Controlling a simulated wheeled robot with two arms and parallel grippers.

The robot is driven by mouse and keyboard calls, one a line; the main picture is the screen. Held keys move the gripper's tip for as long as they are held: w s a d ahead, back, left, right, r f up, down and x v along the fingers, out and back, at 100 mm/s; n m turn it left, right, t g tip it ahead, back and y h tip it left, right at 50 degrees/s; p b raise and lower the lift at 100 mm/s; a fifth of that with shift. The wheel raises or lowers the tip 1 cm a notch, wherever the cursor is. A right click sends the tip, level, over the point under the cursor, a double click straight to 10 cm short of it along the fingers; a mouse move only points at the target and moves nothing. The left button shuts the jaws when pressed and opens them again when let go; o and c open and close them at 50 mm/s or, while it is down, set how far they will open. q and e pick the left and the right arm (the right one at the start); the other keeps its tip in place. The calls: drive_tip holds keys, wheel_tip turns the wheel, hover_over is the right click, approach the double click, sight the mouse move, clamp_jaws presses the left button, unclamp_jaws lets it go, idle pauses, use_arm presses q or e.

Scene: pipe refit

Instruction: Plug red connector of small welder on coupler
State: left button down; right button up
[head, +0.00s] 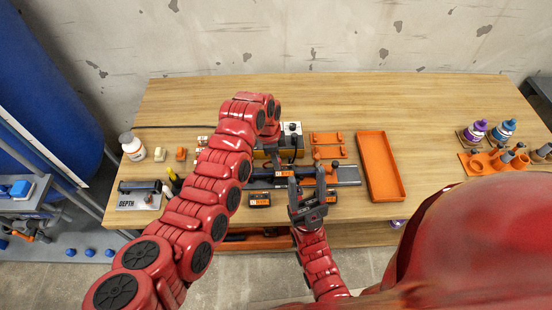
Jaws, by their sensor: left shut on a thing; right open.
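My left arm reaches across the table, and its wrist bends down over the work area. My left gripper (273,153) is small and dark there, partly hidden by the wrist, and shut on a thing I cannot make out. A dark pipe with an orange-marked collar (284,173), perhaps the coupler, lies in front on a grey rail. I cannot make out the red connector. My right gripper (307,190) is open and empty, in front of the pipe.
An orange tray (402,180) lies to the right, with orange holders (328,138) left of it. Two small black-and-orange blocks (260,199) lie near the front edge.

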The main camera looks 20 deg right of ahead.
use_arm(q)
drive_tip(key=shift+c, duration=2.2)
unclamp_jaws()
drive_tip(key=shift+r, duration=0.1)
drive_tip(key=shift+r+p, duration=0.4)
drive_tip(key=shift+r, duration=3.2)
